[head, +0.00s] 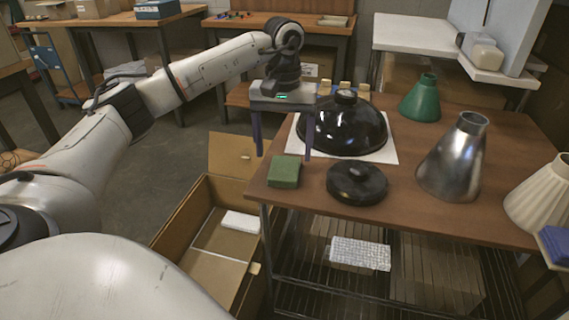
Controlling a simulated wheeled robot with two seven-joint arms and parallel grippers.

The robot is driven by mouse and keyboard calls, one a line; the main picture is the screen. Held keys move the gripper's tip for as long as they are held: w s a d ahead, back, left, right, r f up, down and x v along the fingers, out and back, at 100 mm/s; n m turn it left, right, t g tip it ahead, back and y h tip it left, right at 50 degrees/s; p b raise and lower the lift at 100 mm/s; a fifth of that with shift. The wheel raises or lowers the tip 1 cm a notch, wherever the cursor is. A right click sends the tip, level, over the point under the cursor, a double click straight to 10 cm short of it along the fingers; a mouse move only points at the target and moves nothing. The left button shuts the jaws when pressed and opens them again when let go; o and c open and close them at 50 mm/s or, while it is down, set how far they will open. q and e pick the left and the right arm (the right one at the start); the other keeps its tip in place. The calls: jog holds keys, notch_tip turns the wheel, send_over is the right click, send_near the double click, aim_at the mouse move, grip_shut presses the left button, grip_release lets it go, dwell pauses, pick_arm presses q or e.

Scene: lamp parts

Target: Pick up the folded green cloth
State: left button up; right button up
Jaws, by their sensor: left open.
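The folded green cloth (284,172) lies flat as a small thick block at the left front edge of the brown table. My left gripper (283,156) points down over it with its two fingers spread wide. One finger is to the left of the cloth, past the table edge, and the other is to its right. The jaws are open and empty. I cannot tell exactly how far the fingertips are above the tabletop. My right gripper does not show.
A black disc (356,184) lies right of the cloth. A glossy black dome shade (343,124) sits behind on a white sheet (385,150). A silver cone shade (455,160) and green shade (421,100) stand further right. An open cardboard box (180,225) is below the left edge.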

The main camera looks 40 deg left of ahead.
aim_at(284, 167)
pick_arm(q)
notch_tip(284, 167, down, 5)
jog(key=shift+w+r+b, duration=0.15)
jog(key=shift+b, duration=0.25)
jog(key=c, duration=1.1)
jog(key=shift+r+p, duration=1)
jog(key=shift+r, duration=4.1)
jog(key=shift+c, duration=0.3)
